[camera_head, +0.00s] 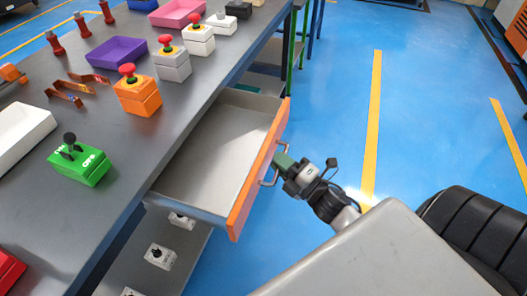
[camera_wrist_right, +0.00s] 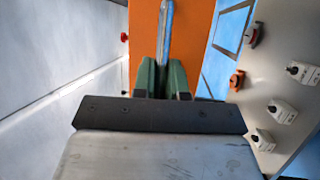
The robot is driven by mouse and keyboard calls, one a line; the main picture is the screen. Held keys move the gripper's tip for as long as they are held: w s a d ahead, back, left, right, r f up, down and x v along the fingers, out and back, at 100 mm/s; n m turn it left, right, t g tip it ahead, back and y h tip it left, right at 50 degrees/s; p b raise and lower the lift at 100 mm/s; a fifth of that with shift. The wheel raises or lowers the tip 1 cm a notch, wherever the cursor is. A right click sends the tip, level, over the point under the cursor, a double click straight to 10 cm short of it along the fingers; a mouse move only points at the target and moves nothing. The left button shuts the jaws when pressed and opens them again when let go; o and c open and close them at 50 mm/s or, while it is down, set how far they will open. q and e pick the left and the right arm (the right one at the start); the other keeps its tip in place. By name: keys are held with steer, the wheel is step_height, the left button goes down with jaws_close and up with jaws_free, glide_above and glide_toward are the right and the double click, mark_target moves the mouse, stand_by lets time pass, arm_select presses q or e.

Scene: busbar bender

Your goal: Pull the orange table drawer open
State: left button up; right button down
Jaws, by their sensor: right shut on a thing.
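The drawer with the orange front (camera_head: 258,170) is pulled out from under the grey table (camera_head: 60,215). Its grey inside looks empty. A metal bar handle (camera_head: 268,178) is on its front. My right gripper (camera_head: 281,163) is at the handle, outside the drawer front, and is shut on the handle. In the right wrist view the green fingers (camera_wrist_right: 162,78) are on both sides of the upright-looking metal handle (camera_wrist_right: 166,35), with the orange front (camera_wrist_right: 144,45) behind. My left gripper is not in view.
On the table are an orange button box (camera_head: 138,97), a green joystick box (camera_head: 88,167), a purple tray (camera_head: 115,52) and a pink tray (camera_head: 177,13). A lower shelf (camera_head: 185,250) holds small white boxes.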

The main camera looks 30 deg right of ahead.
steer(key=shift+s+d, duration=0.3)
steer(key=shift+s, duration=0.1)
steer(key=c, duration=1.4)
jaws_free()
steer(key=shift+c, duration=0.2)
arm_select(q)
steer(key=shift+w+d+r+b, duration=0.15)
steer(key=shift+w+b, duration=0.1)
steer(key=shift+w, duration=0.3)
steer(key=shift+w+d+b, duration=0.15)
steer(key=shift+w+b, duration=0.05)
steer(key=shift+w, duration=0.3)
arm_select(e)
steer(key=v, duration=1)
steer(key=shift+s, duration=0.35)
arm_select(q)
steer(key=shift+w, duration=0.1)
arm_select(e)
steer(key=shift+d, duration=0.1)
